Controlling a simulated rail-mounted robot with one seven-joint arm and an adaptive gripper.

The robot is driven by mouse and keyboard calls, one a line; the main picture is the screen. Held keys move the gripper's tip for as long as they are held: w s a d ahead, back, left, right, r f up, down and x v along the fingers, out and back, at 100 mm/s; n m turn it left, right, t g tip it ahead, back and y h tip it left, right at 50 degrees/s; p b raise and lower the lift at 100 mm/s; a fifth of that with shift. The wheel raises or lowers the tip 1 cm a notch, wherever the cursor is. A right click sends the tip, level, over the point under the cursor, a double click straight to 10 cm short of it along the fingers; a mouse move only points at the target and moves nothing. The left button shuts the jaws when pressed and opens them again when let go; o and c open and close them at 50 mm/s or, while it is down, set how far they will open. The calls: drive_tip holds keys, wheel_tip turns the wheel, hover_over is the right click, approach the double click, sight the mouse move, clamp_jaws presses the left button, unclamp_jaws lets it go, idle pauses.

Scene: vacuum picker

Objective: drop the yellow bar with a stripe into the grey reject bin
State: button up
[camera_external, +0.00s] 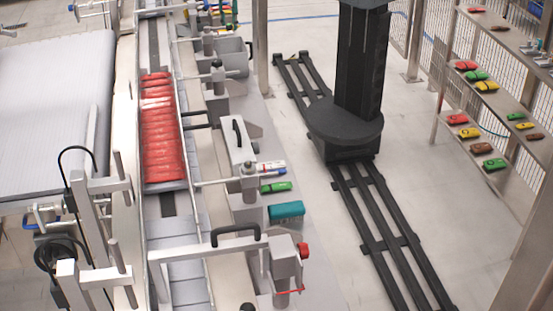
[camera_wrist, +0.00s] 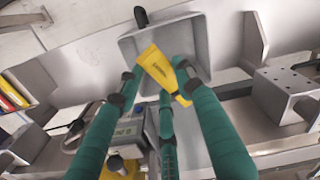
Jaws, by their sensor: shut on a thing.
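My gripper (camera_wrist: 155,82) has teal fingers with dark joints and is shut on a yellow bar (camera_wrist: 154,66) in the wrist view. The bar slants between the fingertips and carries dark print; a fingertip partly covers it, and the stripe is not clear. Behind the bar in this view is the grey bin (camera_wrist: 206,38), an open box with a black handle at its top edge. The bar overlaps the bin's opening in the picture; its height above the bin cannot be told. A grey bin also shows beside the line in the external view (camera_external: 228,54). My gripper is out of that view.
A grey block with holes (camera_wrist: 288,95) stands right of the bin. Colourful items (camera_wrist: 12,95) sit at the left.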

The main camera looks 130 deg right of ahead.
wheel_tip(320, 180, down, 7)
drive_tip(key=d+b, duration=0.2)
drive_tip(key=b, duration=0.2)
drive_tip(key=shift+w+f+b, duration=0.15)
drive_tip(key=shift+f+b, duration=0.05)
drive_tip(key=shift+b, duration=0.15)
drive_tip(key=shift+d, duration=0.1)
drive_tip(key=o, duration=1.1)
drive_tip(key=shift+c, duration=0.2)
drive_tip(key=shift+o, duration=0.4)
drive_tip(key=shift+r, duration=0.15)
wheel_tip(320, 180, up, 12)
